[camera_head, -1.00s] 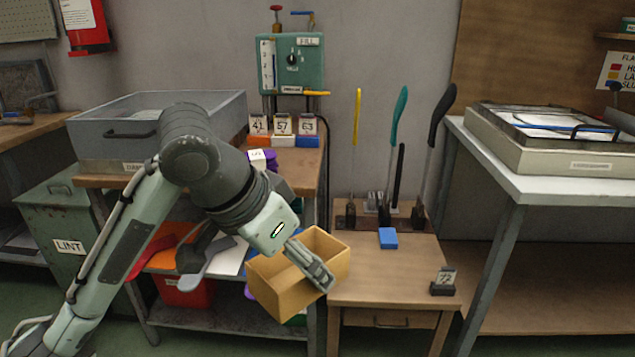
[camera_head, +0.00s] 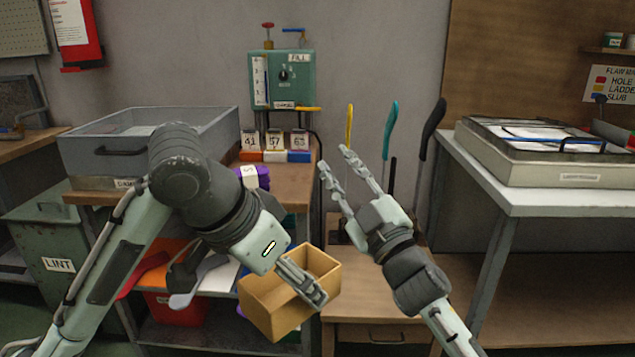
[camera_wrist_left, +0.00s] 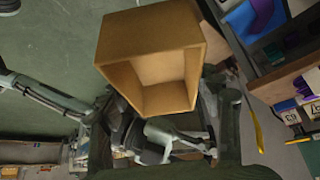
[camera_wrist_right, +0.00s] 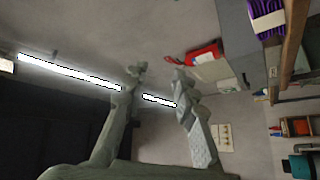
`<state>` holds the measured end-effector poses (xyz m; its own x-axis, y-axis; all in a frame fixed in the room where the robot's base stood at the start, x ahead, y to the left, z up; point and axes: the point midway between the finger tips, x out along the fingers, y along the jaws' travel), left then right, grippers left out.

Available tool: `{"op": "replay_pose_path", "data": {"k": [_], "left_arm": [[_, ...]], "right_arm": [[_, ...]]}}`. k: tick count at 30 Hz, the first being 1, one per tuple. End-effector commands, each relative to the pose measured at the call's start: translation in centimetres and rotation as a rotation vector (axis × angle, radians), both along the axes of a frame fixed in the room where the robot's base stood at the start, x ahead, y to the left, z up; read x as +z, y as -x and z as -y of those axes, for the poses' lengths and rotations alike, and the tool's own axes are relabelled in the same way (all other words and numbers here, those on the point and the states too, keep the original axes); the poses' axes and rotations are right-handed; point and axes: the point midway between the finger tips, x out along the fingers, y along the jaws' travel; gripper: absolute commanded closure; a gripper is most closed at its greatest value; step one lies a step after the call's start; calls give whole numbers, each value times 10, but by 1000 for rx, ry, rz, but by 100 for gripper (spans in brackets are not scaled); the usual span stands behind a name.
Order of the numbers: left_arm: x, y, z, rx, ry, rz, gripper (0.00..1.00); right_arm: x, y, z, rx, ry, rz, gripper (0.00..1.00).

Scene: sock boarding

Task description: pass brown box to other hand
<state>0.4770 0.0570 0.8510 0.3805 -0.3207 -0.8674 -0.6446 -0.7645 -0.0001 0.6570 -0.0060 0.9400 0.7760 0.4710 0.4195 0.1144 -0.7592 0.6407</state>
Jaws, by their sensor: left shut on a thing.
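The brown box (camera_head: 268,302) is an open-topped tan box, tilted, held off the floor in front of the table in the head view. My left gripper (camera_head: 308,284) is shut on its wall. In the left wrist view the brown box (camera_wrist_left: 152,62) fills the upper middle, with its open side partly towards the camera. My right gripper (camera_head: 334,160) is open and empty, its fingers pointing up, to the right of the box and higher than it. In the right wrist view the two fingers of the right gripper (camera_wrist_right: 158,72) stand apart with nothing between them.
A low wooden table (camera_head: 385,295) is behind my right arm. A bench with numbered cards (camera_head: 274,141) and a teal fill machine (camera_head: 283,80) stands behind the box. A grey bin (camera_head: 100,150) is at left. A white-topped table (camera_head: 540,200) is at right.

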Motion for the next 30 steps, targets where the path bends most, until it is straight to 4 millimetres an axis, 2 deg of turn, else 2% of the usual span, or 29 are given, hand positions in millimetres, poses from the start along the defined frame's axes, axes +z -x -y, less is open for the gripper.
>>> {"op": "replay_pose_path", "data": {"k": [1, 3, 6, 9, 12, 15, 18, 23, 27, 30], "left_arm": [[0, 0, 0, 0, 0, 0, 63], [0, 0, 0, 0, 0, 0, 63], [0, 0, 0, 0, 0, 0, 63], [0, 0, 0, 0, 0, 0, 63], [0, 0, 0, 0, 0, 0, 63], [0, 0, 0, 0, 0, 0, 63], [0, 0, 0, 0, 0, 0, 63], [0, 0, 0, 0, 0, 0, 63], [0, 0, 0, 0, 0, 0, 63], [0, 0, 0, 0, 0, 0, 63]], "right_arm": [[24, 7, -18, 52, 32, 81, 72], [53, 23, -44, 132, 83, 193, 72], [88, 52, -83, 259, 178, 360, 72], [111, 90, -123, 404, 309, 535, 72], [116, 133, -160, 572, 498, 717, 72], [101, 166, -183, 732, 723, 862, 72], [75, 183, -189, 876, 986, 963, 72], [31, 184, -180, 1085, 1405, 1038, 72], [10, 166, -152, 1246, 1770, 1025, 72], [9, 148, -122, 1327, 2020, 962, 72]]}}
